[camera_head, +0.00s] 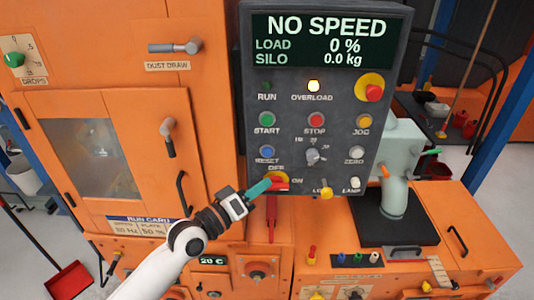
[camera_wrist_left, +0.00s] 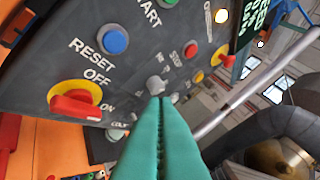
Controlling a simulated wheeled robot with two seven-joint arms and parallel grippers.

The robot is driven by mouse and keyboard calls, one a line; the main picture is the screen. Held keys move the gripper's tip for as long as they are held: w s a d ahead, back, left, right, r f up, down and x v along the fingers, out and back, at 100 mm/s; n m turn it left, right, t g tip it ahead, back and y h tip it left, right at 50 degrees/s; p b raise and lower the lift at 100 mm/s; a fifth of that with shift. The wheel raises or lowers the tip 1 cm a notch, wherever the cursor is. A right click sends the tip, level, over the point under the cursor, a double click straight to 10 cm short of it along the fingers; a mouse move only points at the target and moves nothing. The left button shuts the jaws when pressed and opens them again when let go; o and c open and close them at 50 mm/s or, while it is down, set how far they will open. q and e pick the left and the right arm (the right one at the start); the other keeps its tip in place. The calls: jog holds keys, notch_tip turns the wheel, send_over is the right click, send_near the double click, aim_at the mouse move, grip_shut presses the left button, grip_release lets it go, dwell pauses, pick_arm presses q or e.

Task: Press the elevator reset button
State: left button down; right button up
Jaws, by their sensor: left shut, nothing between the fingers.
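The blue RESET button (camera_head: 266,152) sits on the dark control panel (camera_head: 250,90), below the green START button (camera_head: 267,119). It also shows in the left wrist view (camera_wrist_left: 115,42), at upper left. My left gripper (camera_head: 268,184) is shut and empty, with teal fingers. In the head view its tips lie just below the RESET button, by the red OFF/ON switch (camera_head: 280,182). In the left wrist view the closed fingertips (camera_wrist_left: 160,100) point toward the grey selector knob, right of and below RESET. I cannot tell whether they touch the panel. My right gripper is not in view.
The panel also has a red STOP button (camera_head: 316,120), a yellow JOG button (camera_head: 364,121) and a red stop knob on yellow (camera_head: 373,92). The display reads NO SPEED and the OVERLOAD lamp (camera_head: 313,86) is lit. An orange cabinet door (camera_head: 190,110) with handles stands left.

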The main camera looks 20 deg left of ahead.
pick_arm(q)
jog(key=b, duration=0.4)
send_near(272, 153)
jog(key=w+d, duration=0.3)
jog(key=d, duration=0.1)
jog(key=shift+w+a+r+b, duration=0.1)
jog(key=shift+w+a+b, duration=0.1)
jog(key=shift+w+b, duration=0.3)
dwell(1.3)
jog(key=shift+w+a, duration=0.15)
jog(key=shift+w, duration=0.25)
jog(key=shift+w+a+b, duration=0.1)
jog(key=shift+w+b, duration=0.25)
jog(key=shift+b, duration=0.2)
dwell(0.6)
jog(key=shift+s+d+p, duration=0.2)
jog(key=shift+s+p, duration=0.5)
jog(key=shift+s, duration=0.1)
